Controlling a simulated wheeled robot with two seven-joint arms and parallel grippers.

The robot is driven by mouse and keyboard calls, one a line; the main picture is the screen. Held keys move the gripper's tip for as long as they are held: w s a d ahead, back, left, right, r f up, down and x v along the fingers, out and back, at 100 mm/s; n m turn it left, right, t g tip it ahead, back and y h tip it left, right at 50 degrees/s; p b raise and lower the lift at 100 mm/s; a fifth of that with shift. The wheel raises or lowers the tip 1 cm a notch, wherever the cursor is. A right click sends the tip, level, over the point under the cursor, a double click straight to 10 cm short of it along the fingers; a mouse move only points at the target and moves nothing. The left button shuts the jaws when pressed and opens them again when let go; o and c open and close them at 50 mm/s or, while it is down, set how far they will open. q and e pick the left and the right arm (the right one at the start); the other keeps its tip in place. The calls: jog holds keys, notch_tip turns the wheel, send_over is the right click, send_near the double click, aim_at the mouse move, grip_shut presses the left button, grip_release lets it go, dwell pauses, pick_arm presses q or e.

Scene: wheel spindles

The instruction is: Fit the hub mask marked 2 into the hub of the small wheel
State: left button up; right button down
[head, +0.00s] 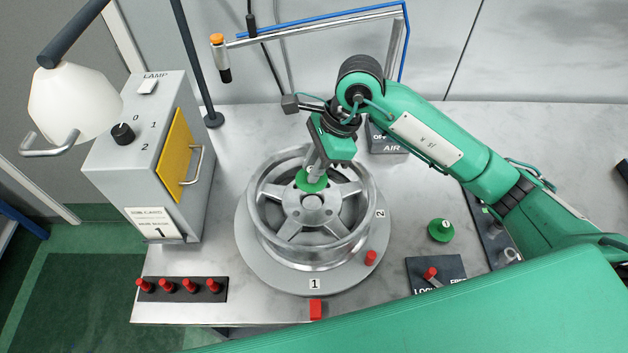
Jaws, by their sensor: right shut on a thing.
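One silver spoked wheel (356,228) lies flat on a round turntable; with no other wheel in view, I cannot compare its size. My right gripper (314,168) points down over the wheel, shut on a green hub mask (312,186). This mask is inside the rim outline, just behind the hub centre (311,204) in the picture; I cannot tell its height above the hub. Its number is mostly hidden by the gripper. A second green mask (441,232) with a knob and a small unreadable white label stands on the bench at right. My left gripper is out of view.
The turntable (262,268) carries labels 1 and 2 and a red peg (371,257). A grey lamp box (160,150) stands at left, a rack of red pegs (181,288) at front left. A lock panel (436,275) is at right. A blue-edged rail (315,28) spans the back.

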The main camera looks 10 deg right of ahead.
notch_tip(320, 180, down, 4)
jog(key=shift+r+p, duration=0.25)
jog(key=shift+p, duration=0.05)
notch_tip(320, 180, down, 4)
jog(key=shift+r+p, duration=0.25)
jog(key=shift+p, duration=0.3)
jog(key=shift+f, duration=0.1)
jog(key=c, duration=1.8)
grip_release()
jog(key=shift+f, duration=0.1)
jog(key=o, duration=0.5)
